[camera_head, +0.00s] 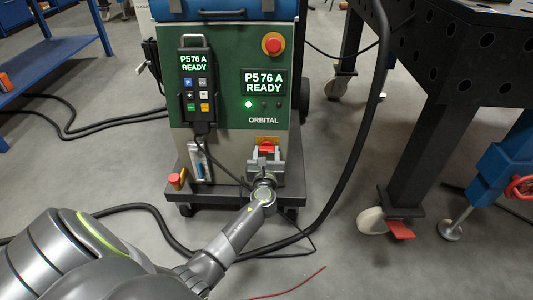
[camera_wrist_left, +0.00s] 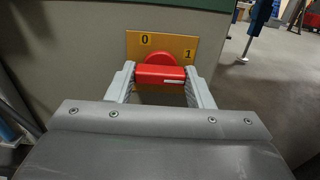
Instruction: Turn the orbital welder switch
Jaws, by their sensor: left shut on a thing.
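The orbital welder (camera_head: 232,140) is a green and grey cabinet; its display reads "P5 76 A READY" and a green light glows. Low on its front is a red rotary switch (camera_head: 267,147) on a yellow plate. In the left wrist view the switch (camera_wrist_left: 160,62) has a red bar handle lying level, with a white mark on its right part. The yellow plate (camera_wrist_left: 188,41) reads 0 at left and 1 at right. My left gripper (camera_head: 266,157) is shut on the handle; in the left wrist view its fingers (camera_wrist_left: 159,75) flank the handle's ends. My right gripper is out of view.
A red emergency button (camera_head: 272,44) and a hanging pendant (camera_head: 196,84) are on the cabinet. A thick black hose (camera_head: 358,130) curves down at its right. A dark perforated table (camera_head: 470,50) stands at the right, a blue shelf (camera_head: 50,65) at the left. Cables lie on the floor.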

